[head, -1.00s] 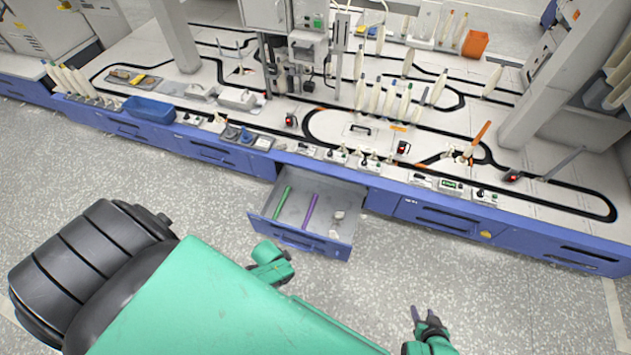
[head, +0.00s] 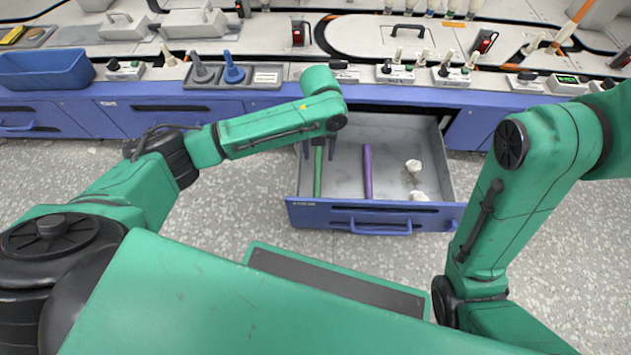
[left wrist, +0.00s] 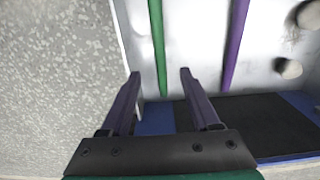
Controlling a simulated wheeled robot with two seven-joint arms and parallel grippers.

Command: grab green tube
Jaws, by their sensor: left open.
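The green tube (head: 318,172) lies lengthwise in the left part of the open drawer (head: 436,160). In the left wrist view the left gripper (left wrist: 159,73) is open and empty, and the green tube (left wrist: 157,45) runs up from between the fingertips. Whether the fingers touch the tube cannot be told. The tube's far end is hidden by my gripper. My right gripper is not in view.
A purple tube (head: 367,172) lies to the right of the green one, also in the left wrist view (left wrist: 236,40). Two pale lumps (head: 413,166) lie farther right. The drawer's blue front (head: 375,216) and the bench edge (head: 240,88) bound the space.

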